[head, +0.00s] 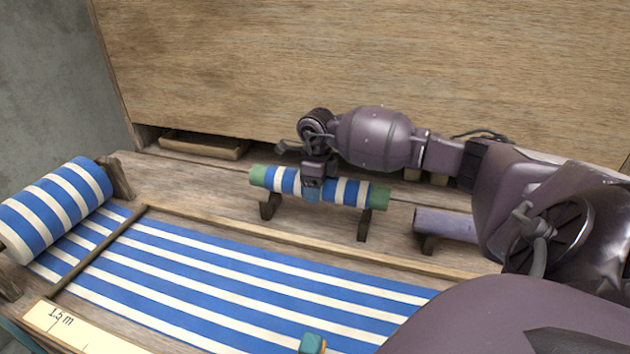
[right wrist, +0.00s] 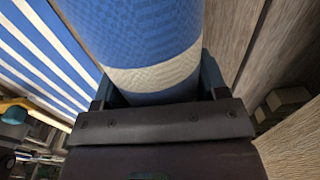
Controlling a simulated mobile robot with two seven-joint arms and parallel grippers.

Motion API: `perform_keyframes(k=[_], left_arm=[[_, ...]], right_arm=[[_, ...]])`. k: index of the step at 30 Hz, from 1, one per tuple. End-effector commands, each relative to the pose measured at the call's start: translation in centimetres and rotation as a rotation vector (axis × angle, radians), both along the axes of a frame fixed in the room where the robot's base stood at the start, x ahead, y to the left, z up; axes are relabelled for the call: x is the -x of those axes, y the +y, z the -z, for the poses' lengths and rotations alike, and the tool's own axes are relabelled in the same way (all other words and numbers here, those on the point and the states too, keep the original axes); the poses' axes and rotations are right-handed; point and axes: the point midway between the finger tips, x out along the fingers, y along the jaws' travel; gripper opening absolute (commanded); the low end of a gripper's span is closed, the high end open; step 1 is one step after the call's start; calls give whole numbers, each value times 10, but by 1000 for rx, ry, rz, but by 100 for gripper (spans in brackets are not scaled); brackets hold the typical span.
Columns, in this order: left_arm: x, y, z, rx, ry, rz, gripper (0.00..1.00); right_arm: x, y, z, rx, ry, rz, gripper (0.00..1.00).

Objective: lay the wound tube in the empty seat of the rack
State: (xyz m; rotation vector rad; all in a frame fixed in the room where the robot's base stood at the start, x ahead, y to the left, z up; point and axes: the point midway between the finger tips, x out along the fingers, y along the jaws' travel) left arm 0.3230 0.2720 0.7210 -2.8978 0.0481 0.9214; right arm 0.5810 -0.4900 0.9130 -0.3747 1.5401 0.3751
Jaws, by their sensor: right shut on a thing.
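The wound tube (head: 350,192), with blue and white striped cloth and green ends, lies lengthwise over two dark rack supports (head: 365,224) near the back board. It appears to be at the height of the supports, but I cannot tell whether it rests fully on them. My right gripper (head: 312,188) comes from above and is shut on the tube left of its middle. In the right wrist view the striped tube (right wrist: 150,45) sits between the jaws (right wrist: 157,92). My left gripper is not in view.
A plain purple tube (head: 446,224) lies on a support to the right, partly hidden by my arm. Striped cloth (head: 230,290) runs across the front from a cloth roll (head: 60,208). A small teal object (head: 312,343) is at the bottom edge. A shallow wooden tray (head: 203,146) stands back left.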

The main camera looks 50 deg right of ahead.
Motion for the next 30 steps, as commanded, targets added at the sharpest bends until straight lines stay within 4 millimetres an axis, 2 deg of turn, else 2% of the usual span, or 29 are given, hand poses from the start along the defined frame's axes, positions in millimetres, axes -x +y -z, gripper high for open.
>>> perform_keyframes(k=[9, 15, 30], left_arm=[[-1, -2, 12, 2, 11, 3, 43], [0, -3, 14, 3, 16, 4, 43], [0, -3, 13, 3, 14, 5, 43]], right_arm=[[0, 0, 27, -1, 3, 0, 31], [0, 0, 38, -1, 0, 0, 31], [0, 0, 43, -1, -3, 0, 31]])
